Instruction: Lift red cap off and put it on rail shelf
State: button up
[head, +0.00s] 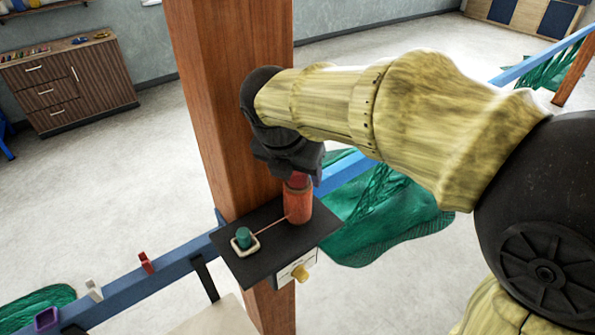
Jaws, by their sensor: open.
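A red cap (297,180) shows at the top of an orange-red cylinder (298,205), which stands upright on a black plate (268,262) at the wooden post. My gripper (296,178) points down over the cap from above. Its dark body hides the cap's top, and its fingertips are hard to make out. It is open, and I cannot tell whether a finger touches the cap. A pale board (215,318) by a black bracket at the blue rail looks like the rail shelf; its front is cut off by the picture's bottom edge.
A teal knob in a cream square frame (244,240) sits on the plate, with a thin red line towards the cylinder. A yellow knob (300,273) sticks out below. The post (232,110) rises close behind my gripper. Small clips and green nets line the blue rail (165,280).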

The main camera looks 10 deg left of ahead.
aim_at(296, 173)
dwell(0.3)
jog(key=c, duration=1.1)
jog(key=shift+o, duration=0.2)
jog(key=shift+r, duration=0.1)
notch_tip(296, 173, up, 10)
jog(key=b, duration=0.1)
jog(key=shift+b, duration=0.35)
jog(key=shift+s, duration=0.1)
